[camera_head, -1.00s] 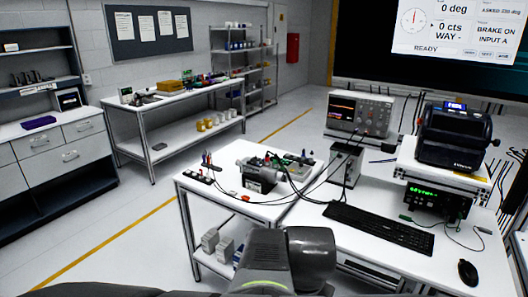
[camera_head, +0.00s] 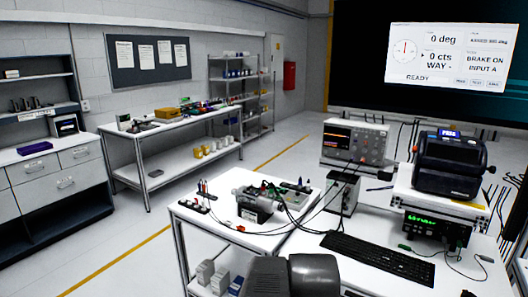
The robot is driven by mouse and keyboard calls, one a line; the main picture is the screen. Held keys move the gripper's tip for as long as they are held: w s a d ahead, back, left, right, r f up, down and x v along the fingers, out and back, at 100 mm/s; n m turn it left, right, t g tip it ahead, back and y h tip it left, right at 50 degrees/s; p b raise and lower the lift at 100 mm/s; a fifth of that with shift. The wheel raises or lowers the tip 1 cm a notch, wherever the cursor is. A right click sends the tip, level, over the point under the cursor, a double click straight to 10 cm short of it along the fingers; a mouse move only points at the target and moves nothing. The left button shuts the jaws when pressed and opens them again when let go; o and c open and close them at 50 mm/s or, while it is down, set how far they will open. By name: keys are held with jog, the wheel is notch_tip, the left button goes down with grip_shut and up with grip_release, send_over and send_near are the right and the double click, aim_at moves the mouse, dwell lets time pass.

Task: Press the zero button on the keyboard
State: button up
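A black keyboard (camera_head: 378,257) lies on the white bench at the lower right. Its single keys are too small to tell apart, so I cannot pick out a zero button on it. A wall display (camera_head: 450,56) reads "0 deg", "0 cts", "WAY -", "BRAKE ON INPUT A" and "READY", with small buttons along its lower edge. Part of my arm shows as dark grey links at the bottom centre, left of and below the keyboard. The gripper's fingers do not show.
A motor rig (camera_head: 257,205) with cables stands on the white bench left of the keyboard. An oscilloscope (camera_head: 355,143), a black label printer-like device (camera_head: 450,163) and a green-lit instrument (camera_head: 437,229) stand behind. A mouse (camera_head: 470,294) is at the lower right. Cables cross the bench.

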grip_shut()
dwell(1.2)
